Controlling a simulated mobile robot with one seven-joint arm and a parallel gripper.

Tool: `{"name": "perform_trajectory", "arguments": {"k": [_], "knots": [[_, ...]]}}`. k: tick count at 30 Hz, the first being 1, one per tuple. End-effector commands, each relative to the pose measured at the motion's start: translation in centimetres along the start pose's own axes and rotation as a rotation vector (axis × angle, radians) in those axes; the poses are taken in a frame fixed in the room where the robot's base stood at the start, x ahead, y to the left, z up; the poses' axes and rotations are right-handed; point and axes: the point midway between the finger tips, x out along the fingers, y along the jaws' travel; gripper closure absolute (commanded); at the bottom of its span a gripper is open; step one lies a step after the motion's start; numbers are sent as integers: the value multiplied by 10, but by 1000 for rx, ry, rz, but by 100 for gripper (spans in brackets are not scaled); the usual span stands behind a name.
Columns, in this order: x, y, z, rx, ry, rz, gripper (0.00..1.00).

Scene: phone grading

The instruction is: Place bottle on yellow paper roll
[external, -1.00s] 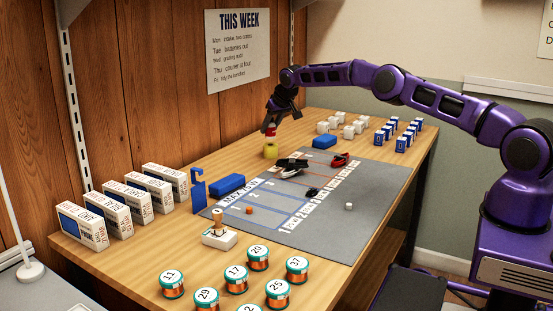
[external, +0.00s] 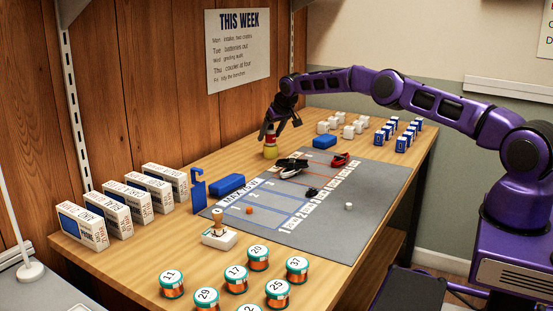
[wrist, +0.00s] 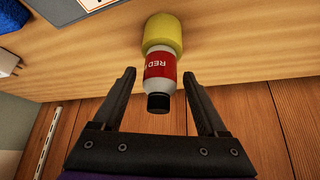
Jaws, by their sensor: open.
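The yellow paper roll (external: 270,152) stands on the wooden table near the back wall, and it also shows in the wrist view (wrist: 162,31). The bottle (wrist: 160,70) is white with a red label and a black cap. It stands upright on top of the roll, with its base against the roll's upper end. In the external view the bottle (external: 270,135) is small and partly hidden by my gripper. My gripper (wrist: 158,80) is open, with a finger on each side of the bottle and a visible gap to each.
A grey mat (external: 350,215) with several small items lies to the right. A blue block (external: 227,185) and a blue stand (external: 198,190) are in front of the roll. White cubes (external: 349,132) stand further back. The wooden wall (external: 150,80) is close behind the roll.

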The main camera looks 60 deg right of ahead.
Motion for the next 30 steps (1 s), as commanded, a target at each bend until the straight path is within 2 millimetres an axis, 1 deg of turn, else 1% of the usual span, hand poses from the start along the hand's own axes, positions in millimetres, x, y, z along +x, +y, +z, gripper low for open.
{"name": "perform_trajectory", "arguments": {"k": [5, 13, 24, 27, 30], "knots": [[-8, 0, -3, -1, 1, 0, 25], [-36, 1, -2, 1, 0, 1, 25], [-97, 1, -3, 0, 2, 1, 25], [-109, 0, -2, 0, 1, 1, 25], [-117, 0, -2, 1, 1, 0, 25]]}}
